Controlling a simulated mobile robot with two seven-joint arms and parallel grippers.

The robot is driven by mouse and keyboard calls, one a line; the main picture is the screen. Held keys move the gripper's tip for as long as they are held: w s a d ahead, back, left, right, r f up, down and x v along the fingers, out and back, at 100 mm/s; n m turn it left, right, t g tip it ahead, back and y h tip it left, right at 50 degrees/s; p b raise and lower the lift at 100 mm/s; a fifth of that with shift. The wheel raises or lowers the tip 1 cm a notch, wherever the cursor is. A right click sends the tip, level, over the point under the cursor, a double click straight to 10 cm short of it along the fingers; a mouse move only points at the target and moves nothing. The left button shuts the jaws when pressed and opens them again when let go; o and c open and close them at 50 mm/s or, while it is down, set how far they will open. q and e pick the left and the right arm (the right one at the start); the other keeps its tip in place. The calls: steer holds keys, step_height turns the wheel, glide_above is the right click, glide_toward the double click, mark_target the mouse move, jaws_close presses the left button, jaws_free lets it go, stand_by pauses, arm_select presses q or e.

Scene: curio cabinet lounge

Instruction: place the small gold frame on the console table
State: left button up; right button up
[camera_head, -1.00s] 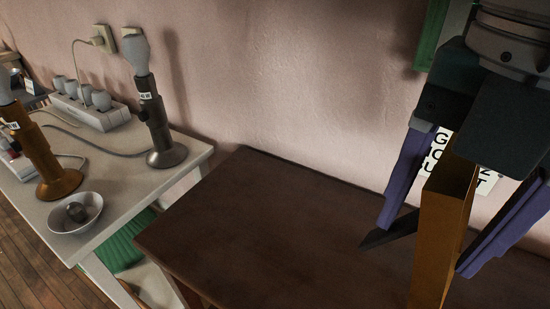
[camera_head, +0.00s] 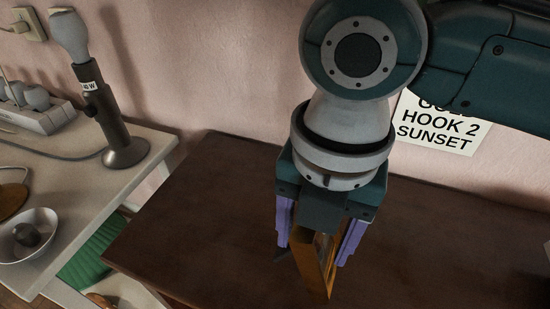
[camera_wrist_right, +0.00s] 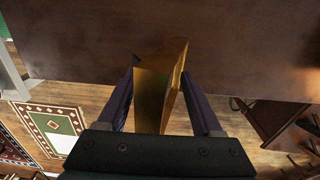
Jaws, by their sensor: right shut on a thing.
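The small gold frame (camera_head: 313,264) is held in my right gripper (camera_head: 316,245), between its two purple fingers. It is upright, edge on to the head camera, with its lower end toward the table. The frame also shows between the fingers in the right wrist view (camera_wrist_right: 155,90). The dark brown console table (camera_head: 215,205) lies below and behind the gripper in the head view. I cannot tell whether the frame touches the tabletop. My left gripper is out of view.
A white table (camera_head: 75,160) stands to the left with a grey lamp (camera_head: 105,115), a white bowl (camera_head: 28,232) and a power strip (camera_head: 30,115). A sign (camera_head: 440,125) reading "HOOK 2 SUNSET" is on the pink wall. The visible tabletop of the console is bare.

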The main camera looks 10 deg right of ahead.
step_height(320, 180, down, 5)
steer(key=shift+r+b, duration=0.2)
steer(key=shift+b, duration=0.45)
steer(key=shift+f, duration=0.25)
steer(key=shift+f, duration=0.1)
steer(key=o, duration=1.5)
steer(key=shift+o, duration=0.2)
